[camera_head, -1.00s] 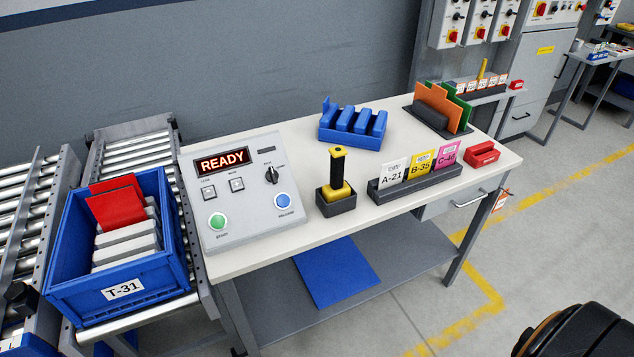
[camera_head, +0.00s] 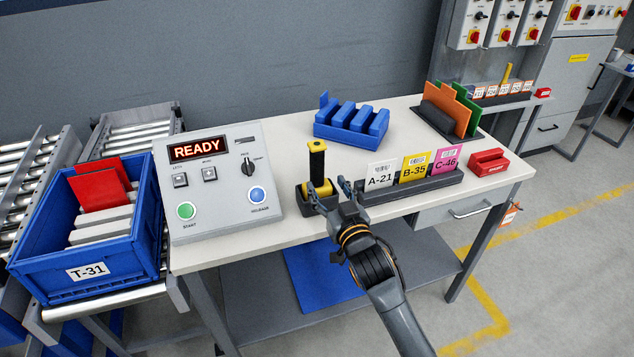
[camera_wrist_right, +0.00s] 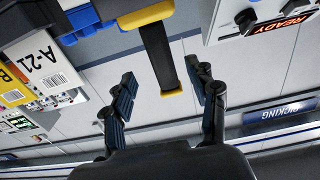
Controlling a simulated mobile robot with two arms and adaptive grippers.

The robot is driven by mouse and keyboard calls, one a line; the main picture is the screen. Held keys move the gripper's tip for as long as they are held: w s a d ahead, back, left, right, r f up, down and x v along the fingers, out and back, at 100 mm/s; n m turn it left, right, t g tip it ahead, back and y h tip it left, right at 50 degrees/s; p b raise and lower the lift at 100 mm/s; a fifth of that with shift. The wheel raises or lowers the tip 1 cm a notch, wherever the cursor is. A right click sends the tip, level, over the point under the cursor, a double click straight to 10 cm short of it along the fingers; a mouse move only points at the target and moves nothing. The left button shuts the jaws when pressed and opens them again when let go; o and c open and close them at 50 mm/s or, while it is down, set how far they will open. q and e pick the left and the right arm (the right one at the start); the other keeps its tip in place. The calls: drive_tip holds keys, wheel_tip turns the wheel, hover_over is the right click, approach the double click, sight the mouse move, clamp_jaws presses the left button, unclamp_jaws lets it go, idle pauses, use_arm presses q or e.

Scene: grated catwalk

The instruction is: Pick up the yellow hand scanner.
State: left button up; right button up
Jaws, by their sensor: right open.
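The yellow hand scanner (camera_head: 317,165) stands upright in a dark holder (camera_head: 306,205) on the white table, with its black grip pointing up. My right gripper (camera_head: 328,188) is open and sits in front of the scanner, close to its lower part. In the right wrist view the scanner's black grip (camera_wrist_right: 158,55) shows between and beyond the two open fingers (camera_wrist_right: 163,92), with yellow at both of its ends. Whether the fingers touch it is not clear. My left gripper is not in view.
A control panel (camera_head: 215,190) with a READY display stands left of the scanner. A card rack (camera_head: 432,184) stands close on the right, near my gripper. A blue rack (camera_head: 350,136) is behind, and a red block (camera_head: 489,162) is at the right. A blue crate (camera_head: 122,248) sits at the left.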

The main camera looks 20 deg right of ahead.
sight(319, 173)
drive_tip(key=w, duration=0.4)
drive_tip(key=w+p, duration=0.1)
drive_tip(key=w, duration=0.3)
drive_tip(key=shift+a+f, duration=0.15)
drive_tip(key=shift+s, duration=0.1)
clamp_jaws()
